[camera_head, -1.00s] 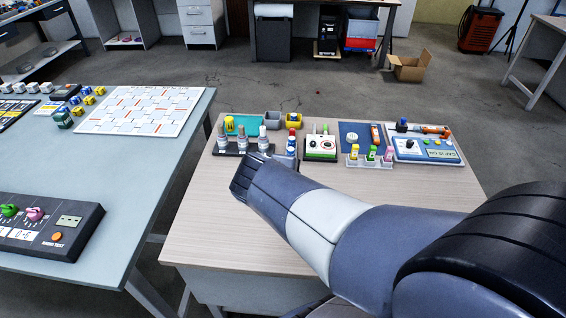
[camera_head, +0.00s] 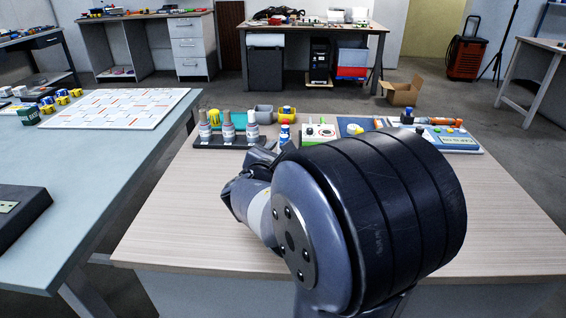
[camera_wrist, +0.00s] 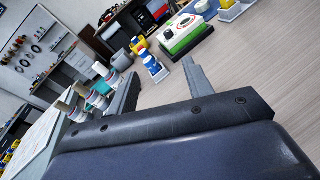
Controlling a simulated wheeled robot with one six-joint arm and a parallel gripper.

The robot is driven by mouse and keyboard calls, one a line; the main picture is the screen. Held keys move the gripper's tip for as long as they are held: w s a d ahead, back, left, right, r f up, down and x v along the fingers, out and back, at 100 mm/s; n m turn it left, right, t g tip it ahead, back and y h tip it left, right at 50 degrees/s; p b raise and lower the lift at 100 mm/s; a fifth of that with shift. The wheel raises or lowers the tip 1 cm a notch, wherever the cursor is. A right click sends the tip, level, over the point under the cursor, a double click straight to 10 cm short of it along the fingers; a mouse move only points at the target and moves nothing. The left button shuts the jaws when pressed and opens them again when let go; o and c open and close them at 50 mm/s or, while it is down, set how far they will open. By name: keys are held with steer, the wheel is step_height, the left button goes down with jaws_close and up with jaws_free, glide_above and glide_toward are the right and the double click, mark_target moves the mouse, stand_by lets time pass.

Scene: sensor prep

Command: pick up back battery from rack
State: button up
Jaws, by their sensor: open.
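A small rack (camera_wrist: 158,76) with blue-and-white batteries (camera_wrist: 150,60) stands on the wooden table, seen in the wrist view between and beyond my fingers. A battery (camera_head: 285,132) with a blue and white body also shows in the head view, just past my arm. I cannot clearly separate the back battery from the front one. My gripper (camera_wrist: 160,69) is open and empty, its two fingers apart and pointing toward the rack. In the head view my arm hides most of the gripper and the rack.
White bottles on a dark holder (camera_head: 205,143) stand left of the rack. A green-and-white tester (camera_head: 318,132) stands to its right, with a blue-and-white panel (camera_head: 452,140) further right. The table's front is clear.

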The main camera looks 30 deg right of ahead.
mark_target(283, 139)
steer(key=w+f+n+t+b, duration=0.1)
steer(key=w+f+n+b, duration=0.1)
steer(key=w+f+n+t+b, duration=0.1)
steer(key=w+f+n+b, duration=0.1)
steer(key=b, duration=0.1)
steer(key=shift+w+f+n+t, duration=0.1)
steer(key=shift+f+n+t, duration=0.2)
steer(key=shift+f+t, duration=0.1)
steer(key=x, duration=0.5)
steer(key=shift+w+d+b, duration=0.1)
steer(key=shift+d+b, duration=0.05)
steer(key=shift+b, duration=0.25)
steer(key=b+x, duration=0.1)
steer(key=x, duration=0.3)
steer(key=shift+w+d+f, duration=0.15)
steer(key=shift+w+f, duration=0.05)
steer(key=shift+w+d+r, duration=0.1)
steer(key=shift+w+d, duration=0.25)
steer(key=shift+w, duration=0.05)
steer(key=shift+c, duration=0.3)
